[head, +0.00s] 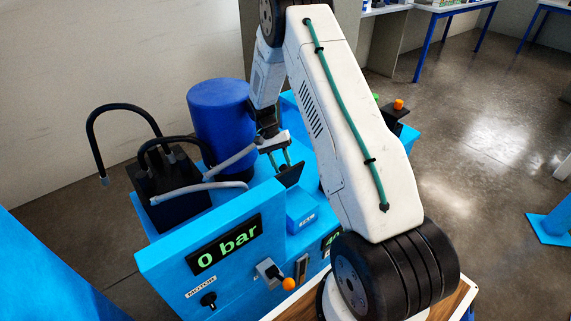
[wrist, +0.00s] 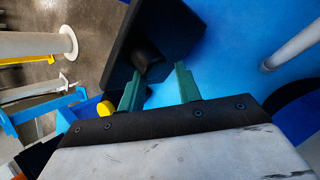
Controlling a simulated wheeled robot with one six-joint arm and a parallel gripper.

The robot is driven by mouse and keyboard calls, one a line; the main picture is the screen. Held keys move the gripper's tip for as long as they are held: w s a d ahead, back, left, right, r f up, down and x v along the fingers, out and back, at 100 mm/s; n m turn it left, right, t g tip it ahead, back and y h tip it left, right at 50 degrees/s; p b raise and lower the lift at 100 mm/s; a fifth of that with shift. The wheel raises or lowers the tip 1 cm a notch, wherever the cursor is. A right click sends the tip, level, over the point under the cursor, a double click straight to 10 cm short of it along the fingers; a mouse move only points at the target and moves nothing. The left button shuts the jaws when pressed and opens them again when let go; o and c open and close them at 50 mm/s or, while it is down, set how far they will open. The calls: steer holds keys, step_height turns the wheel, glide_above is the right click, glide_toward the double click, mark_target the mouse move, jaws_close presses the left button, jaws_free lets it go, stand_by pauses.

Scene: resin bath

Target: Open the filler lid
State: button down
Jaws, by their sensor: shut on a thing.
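The filler lid is a black plate (head: 290,173) on the blue machine, and it stands tilted in the head view. It fills the upper middle of the wrist view (wrist: 165,30), with a dark knob (wrist: 149,60) on its face. The opening by the lid is hidden from the head view by the lid and my arm.
A blue drum (head: 220,115) and a black box with hoses (head: 170,190) stand left of the lid. The front panel has a "0 bar" display (head: 225,242), a motor switch (head: 208,299) and an orange-knobbed lever (head: 289,283). A black post with an orange knob (head: 398,104) stands behind right.

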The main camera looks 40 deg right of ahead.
steer(key=shift+a+f, duration=0.3)
steer(key=shift+a, duration=0.35)
steer(key=c, duration=1.2)
jaws_free()
steer(key=shift+c, duration=0.2)
steer(key=shift+o, duration=0.7)
steer(key=shift+a, duration=0.2)
steer(key=shift+d+r, duration=0.1)
steer(key=shift+d, duration=0.05)
steer(key=shift+w+r, duration=0.1)
step_height(320, 180, up, 3)
steer(key=shift+r, duration=0.2)
steer(key=s+a, duration=0.2)
steer(key=s, duration=0.5)
steer(key=s+a+r, duration=0.1)
steer(key=s+a, duration=0.1)
steer(key=s, duration=0.6)
steer(key=shift+s+r, duration=0.2)
steer(key=shift+r, duration=0.05)
